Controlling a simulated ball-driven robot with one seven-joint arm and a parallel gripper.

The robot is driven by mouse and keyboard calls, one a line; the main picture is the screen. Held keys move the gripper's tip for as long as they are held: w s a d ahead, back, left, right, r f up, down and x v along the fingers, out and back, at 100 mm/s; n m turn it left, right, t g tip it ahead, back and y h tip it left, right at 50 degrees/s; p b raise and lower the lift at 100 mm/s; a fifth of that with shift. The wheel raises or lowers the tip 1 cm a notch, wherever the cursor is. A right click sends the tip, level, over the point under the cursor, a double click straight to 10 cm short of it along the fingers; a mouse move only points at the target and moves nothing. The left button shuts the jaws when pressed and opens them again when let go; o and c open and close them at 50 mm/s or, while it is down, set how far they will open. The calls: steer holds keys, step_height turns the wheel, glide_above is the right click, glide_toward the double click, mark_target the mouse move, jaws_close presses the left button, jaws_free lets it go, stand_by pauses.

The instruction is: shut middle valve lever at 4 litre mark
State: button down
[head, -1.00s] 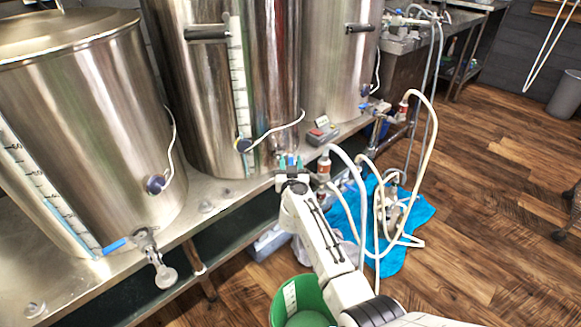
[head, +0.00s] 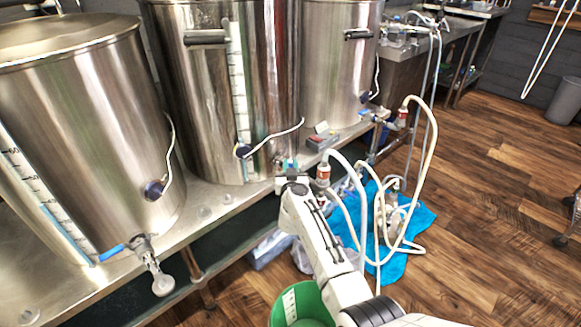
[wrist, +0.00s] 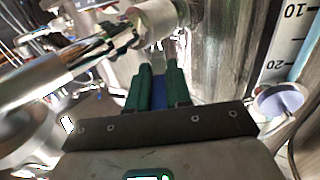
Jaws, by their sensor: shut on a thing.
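The middle steel kettle (head: 200,100) stands on the steel bench with a white level strip (head: 237,75) on its front. My gripper (head: 288,164) is low beside this kettle's right front, with its fingers toward the valve. In the wrist view my gripper's green fingers (wrist: 158,88) are closed on a blue lever (wrist: 160,93), which shows between them. Most of the middle valve is hidden behind the gripper in the head view. A green bucket (head: 303,303) with a white scale strip (head: 290,305) stands on the floor below; its liquid level cannot be read.
The left kettle (head: 80,130) has its own valve with a blue lever (head: 112,252). The right kettle (head: 335,75) stands behind. White hoses (head: 428,150) loop over a blue cloth (head: 400,255) right of my arm. Wooden floor (head: 480,220) is open at right.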

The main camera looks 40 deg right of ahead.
stand_by(0.4)
steer(key=shift+w+a+m+g+h, duration=0.25)
steer(key=shift+a+m+g+h, duration=0.05)
steer(key=shift+m+g+h, duration=0.35)
steer(key=shift+g+h, duration=0.25)
steer(key=c, duration=1)
jaws_free()
steer(key=shift+c, duration=0.2)
steer(key=p+v, duration=0.6)
steer(key=v, duration=0.4)
steer(key=shift+s+a, duration=0.25)
steer(key=shift+s, duration=0.05)
